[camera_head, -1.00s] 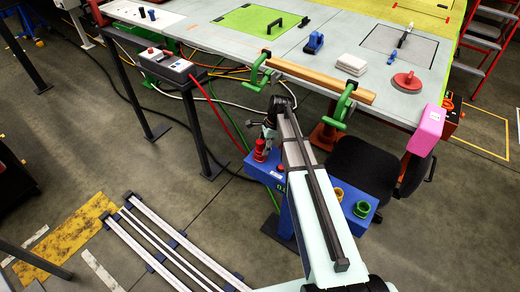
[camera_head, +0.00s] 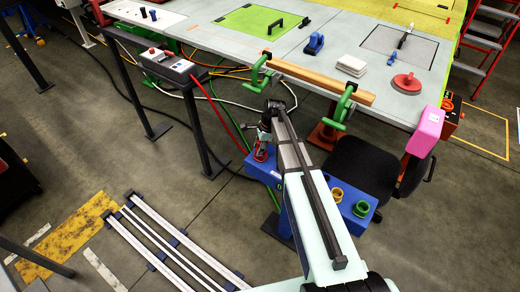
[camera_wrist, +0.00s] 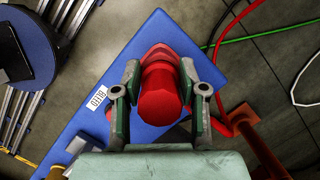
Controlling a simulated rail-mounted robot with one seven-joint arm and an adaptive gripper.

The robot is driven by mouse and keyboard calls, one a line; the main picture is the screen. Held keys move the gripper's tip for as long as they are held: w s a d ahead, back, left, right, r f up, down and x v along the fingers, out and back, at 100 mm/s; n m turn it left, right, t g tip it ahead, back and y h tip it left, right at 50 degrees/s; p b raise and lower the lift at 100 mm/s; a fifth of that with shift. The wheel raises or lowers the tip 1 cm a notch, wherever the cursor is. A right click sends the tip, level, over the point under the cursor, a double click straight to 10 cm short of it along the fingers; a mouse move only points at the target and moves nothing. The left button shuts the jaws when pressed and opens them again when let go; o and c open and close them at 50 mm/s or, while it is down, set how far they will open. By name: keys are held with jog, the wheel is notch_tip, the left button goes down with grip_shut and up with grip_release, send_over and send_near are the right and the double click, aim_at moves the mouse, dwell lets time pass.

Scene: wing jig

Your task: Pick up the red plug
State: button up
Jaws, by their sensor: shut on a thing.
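The red plug (camera_wrist: 159,92) sits between the two fingers of my gripper (camera_wrist: 160,100) in the wrist view, with a finger against each side. In the head view my gripper (camera_head: 262,146) is at the left end of the blue box (camera_head: 300,195), and the red plug (camera_head: 260,155) shows just below it. The plug is over the blue top, which also shows in the wrist view (camera_wrist: 110,125) with a white label. I cannot tell whether the plug's base still touches the box or its socket.
Yellow (camera_head: 336,194) and green (camera_head: 361,209) rings are on the right part of the blue box. A black chair (camera_head: 365,165) stands behind it. The workbench edge with green clamps (camera_head: 342,104) and a wooden bar (camera_head: 320,82) is above. Red and green cables run nearby.

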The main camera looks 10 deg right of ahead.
aim_at(259, 143)
jog(key=shift+r, duration=0.1)
jog(key=shift+r+b, duration=0.45)
jog(key=shift+r, duration=0.35)
jog(key=shift+s+r+b, duration=0.35)
jog(key=shift+r+b, duration=0.05)
jog(key=shift+r, duration=0.45)
jog(key=s+r, duration=0.3)
jog(key=s, duration=1.4)
jog(key=shift+s+d, duration=0.15)
jog(key=shift+d, duration=0.05)
